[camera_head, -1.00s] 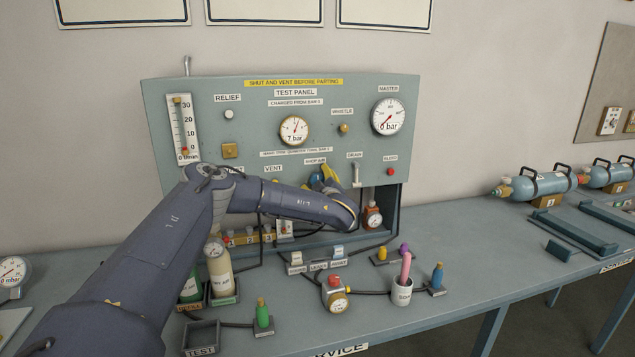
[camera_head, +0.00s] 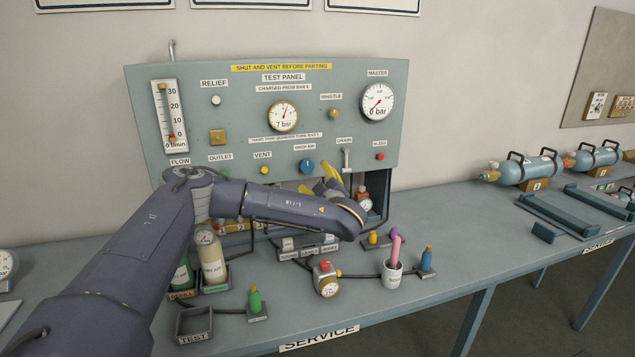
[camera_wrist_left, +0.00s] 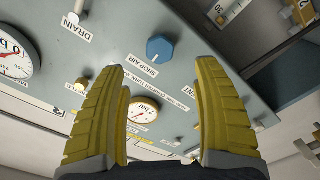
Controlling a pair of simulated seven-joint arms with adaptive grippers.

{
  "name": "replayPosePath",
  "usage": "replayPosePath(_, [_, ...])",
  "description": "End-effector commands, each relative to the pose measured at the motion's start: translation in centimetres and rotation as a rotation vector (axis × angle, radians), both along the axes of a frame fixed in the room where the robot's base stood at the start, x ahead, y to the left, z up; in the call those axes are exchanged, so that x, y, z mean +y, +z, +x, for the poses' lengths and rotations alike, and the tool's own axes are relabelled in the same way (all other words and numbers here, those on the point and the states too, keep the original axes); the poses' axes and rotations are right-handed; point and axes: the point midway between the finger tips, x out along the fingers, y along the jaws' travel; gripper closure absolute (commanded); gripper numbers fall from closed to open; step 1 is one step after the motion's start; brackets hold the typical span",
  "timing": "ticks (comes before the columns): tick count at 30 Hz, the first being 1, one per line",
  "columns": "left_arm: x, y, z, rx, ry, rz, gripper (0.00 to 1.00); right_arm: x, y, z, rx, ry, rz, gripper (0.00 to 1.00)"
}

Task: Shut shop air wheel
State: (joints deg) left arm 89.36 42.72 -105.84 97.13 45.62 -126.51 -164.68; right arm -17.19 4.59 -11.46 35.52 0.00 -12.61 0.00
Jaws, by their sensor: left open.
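The shop air wheel (camera_head: 307,166) is a round blue knob on the lower part of the grey-green test panel (camera_head: 240,110), under its SHOP AIR label. In the left wrist view the blue wheel (camera_wrist_left: 159,47) shows beyond and between the fingertips, clear of both. My left gripper (camera_head: 331,178) has yellow fingers and is just below and right of the wheel in the head view. It is open and empty; its two fingers (camera_wrist_left: 157,75) stand apart in the left wrist view. My right gripper is not in view.
A drain lever (camera_head: 346,158) and yellow vent knob (camera_head: 263,170) flank the wheel. The 7 bar gauge (camera_head: 283,116) is above it. Bottles, a red-topped gauge valve (camera_head: 327,280) and a white cup (camera_head: 392,275) stand on the bench in front. The bench is clearer at right.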

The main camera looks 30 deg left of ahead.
Motion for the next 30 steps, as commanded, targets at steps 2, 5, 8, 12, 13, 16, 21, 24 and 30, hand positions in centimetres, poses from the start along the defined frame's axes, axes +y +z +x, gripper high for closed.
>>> replayPosePath(2, [-0.3,0.0,-0.3,0.002,0.0,0.0,0.33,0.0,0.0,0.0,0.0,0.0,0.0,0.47])
replayPosePath(5, [-0.6,0.0,-0.5,0.0,-0.001,-0.001,0.33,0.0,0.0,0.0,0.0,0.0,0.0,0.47])
replayPosePath(8, [-0.7,0.1,-0.6,-0.001,0.0,-0.001,0.33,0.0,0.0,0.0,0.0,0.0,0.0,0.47])
replayPosePath(12, [-0.7,0.1,-0.7,0.0,0.0,0.0,0.33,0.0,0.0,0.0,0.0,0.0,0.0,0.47])
replayPosePath(13, [-0.7,0.1,-0.7,0.0,0.0,0.0,0.33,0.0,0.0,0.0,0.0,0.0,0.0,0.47])
replayPosePath(16, [-0.7,0.0,-0.7,0.0,0.0,0.0,0.33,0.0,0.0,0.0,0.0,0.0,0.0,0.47])
replayPosePath(21, [-0.9,-0.2,-0.6,-0.001,-0.003,-0.006,0.33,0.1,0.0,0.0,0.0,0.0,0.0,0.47])
replayPosePath(24, [-2.0,-1.4,-0.7,-0.014,-0.024,-0.045,0.33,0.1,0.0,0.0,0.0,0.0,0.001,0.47])
replayPosePath(30, [-7.9,-7.3,-1.5,-0.099,-0.119,-0.296,0.33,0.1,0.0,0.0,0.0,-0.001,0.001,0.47])
